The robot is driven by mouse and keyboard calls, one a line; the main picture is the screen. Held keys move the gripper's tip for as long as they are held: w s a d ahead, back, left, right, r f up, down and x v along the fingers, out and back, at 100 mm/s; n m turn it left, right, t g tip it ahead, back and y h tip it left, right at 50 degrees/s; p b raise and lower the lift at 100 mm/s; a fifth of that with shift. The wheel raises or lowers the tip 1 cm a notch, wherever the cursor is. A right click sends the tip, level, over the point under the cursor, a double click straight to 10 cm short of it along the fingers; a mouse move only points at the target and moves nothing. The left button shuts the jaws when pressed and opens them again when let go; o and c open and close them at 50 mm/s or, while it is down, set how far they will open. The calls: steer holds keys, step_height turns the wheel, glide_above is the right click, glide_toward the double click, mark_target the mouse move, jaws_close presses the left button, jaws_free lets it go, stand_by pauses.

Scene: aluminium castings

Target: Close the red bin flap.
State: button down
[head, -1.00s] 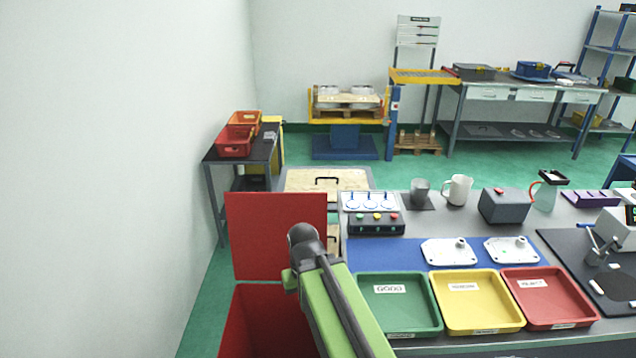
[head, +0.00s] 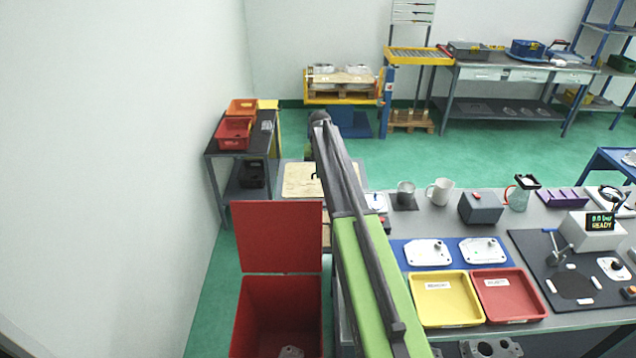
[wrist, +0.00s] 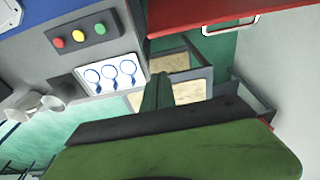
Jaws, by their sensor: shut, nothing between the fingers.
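The red bin (head: 282,312) stands at the lower middle of the head view, with dark metal parts low inside it. Its red flap (head: 277,236) stands upright at the bin's back edge, open. In the wrist view a red panel, probably the flap (wrist: 215,12), crosses the top edge. My arm reaches forward along the right side of the bin and flap. In the head view my gripper's fingertips are hidden by the arm. In the wrist view my gripper (wrist: 158,92) shows as a narrow dark-green shape, shut and empty, apart from the red panel.
A workbench (head: 452,205) with a yellow tray (head: 445,318) and a red tray (head: 508,312) stands right of the arm. A lamp panel (wrist: 80,38) is near the gripper. A wall is on the left. A dark table (head: 240,145) with red crates stands behind.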

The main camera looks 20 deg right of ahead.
step_height(320, 180, down, 11)
steer(key=w+b, duration=0.2)
steer(key=b, duration=1)
steer(key=shift+s+a+r+p, duration=0.15)
steer(key=shift+s+r+p, duration=0.25)
steer(key=shift+s, duration=0.3)
steer(key=shift+s+a+r+p, duration=0.2)
steer(key=shift+s+p, duration=0.25)
steer(key=shift+s, duration=0.25)
steer(key=shift+s+a+r+p, duration=0.1)
steer(key=shift+s+r+p, duration=0.3)
steer(key=shift+s, duration=0.3)
